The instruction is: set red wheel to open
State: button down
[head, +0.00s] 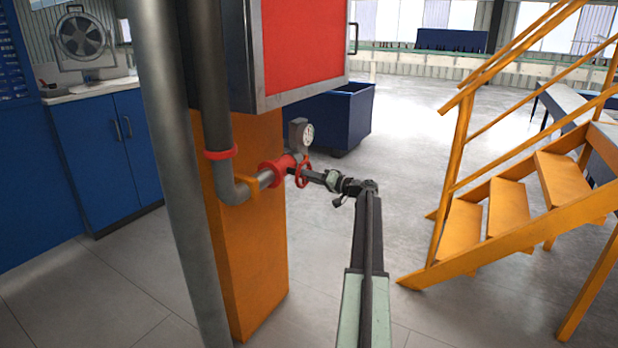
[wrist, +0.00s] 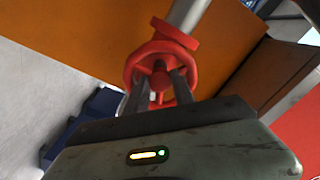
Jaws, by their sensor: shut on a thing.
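The red wheel (head: 304,173) is on a valve on a grey pipe in front of an orange column, in the middle of the head view. It also shows in the wrist view (wrist: 133,66) as a red ring with a hub. My gripper (head: 307,175) reaches the wheel from the right in the head view. In the wrist view its two fingers (wrist: 159,88) extend to the wheel and are shut on it, one on each side of the hub. The exact contact is partly hidden by the fingers.
A round gauge (head: 307,135) sits just above the wheel. A vertical grey pipe (head: 170,150) and the orange column (head: 245,230) stand to the left. A red-fronted cabinet (head: 303,45) hangs above. Orange stairs (head: 510,205) stand at right, with clear floor between.

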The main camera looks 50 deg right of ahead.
jog(key=shift+s, duration=0.1)
jog(key=c, duration=1.3)
grip_release()
jog(key=shift+c, duration=0.2)
jog(key=v, duration=0.7)
jog(key=shift+s, duration=0.35)
jog(key=shift+d, duration=0.1)
